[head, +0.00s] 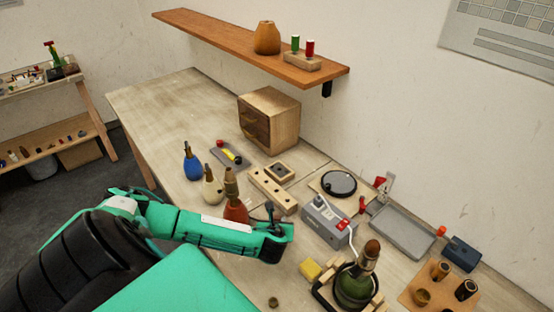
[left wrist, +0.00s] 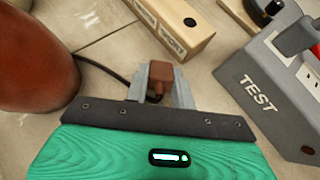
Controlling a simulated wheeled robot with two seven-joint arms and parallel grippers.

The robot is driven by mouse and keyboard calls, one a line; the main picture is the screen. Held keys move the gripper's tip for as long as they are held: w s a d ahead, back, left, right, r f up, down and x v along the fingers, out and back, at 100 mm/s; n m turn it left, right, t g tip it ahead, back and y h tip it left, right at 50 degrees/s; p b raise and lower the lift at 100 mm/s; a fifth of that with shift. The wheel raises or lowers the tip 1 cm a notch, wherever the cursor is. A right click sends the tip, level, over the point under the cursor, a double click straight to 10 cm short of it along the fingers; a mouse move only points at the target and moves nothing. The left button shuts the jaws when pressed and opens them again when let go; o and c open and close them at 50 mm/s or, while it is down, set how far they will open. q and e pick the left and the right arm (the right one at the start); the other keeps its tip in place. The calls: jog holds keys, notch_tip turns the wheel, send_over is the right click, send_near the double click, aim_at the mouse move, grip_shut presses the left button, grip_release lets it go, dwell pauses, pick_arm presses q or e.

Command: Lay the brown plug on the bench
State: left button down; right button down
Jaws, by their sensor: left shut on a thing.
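The brown plug (left wrist: 160,77) sits between the grey fingers of my left gripper (left wrist: 161,88) in the left wrist view. The fingers are shut on it. A dark cord (left wrist: 98,66) runs from the plug to the left, toward the reddish-brown bottle. In the head view my left gripper (head: 276,222) reaches in from the left, low over the bench (head: 150,103), between the reddish-brown bottle and the grey test box. Whether the plug touches the bench cannot be told. My right gripper is not in view.
The reddish-brown bottle (head: 236,211) is close to the gripper's left. The grey test box (head: 325,222) is to its right. A wooden block with holes (head: 272,190) lies behind. The bench's far left is bare.

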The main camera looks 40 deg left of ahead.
pick_arm(q)
jog(key=c, duration=1.1)
grip_release()
jog(key=shift+s+d+r, duration=0.3)
jog(key=shift+s, duration=0.15)
jog(key=b+v, duration=0.3)
jog(key=v, duration=0.9)
jog(key=shift+s+r, duration=0.15)
jog(key=shift+r, duration=0.15)
jog(key=shift+d, duration=0.15)
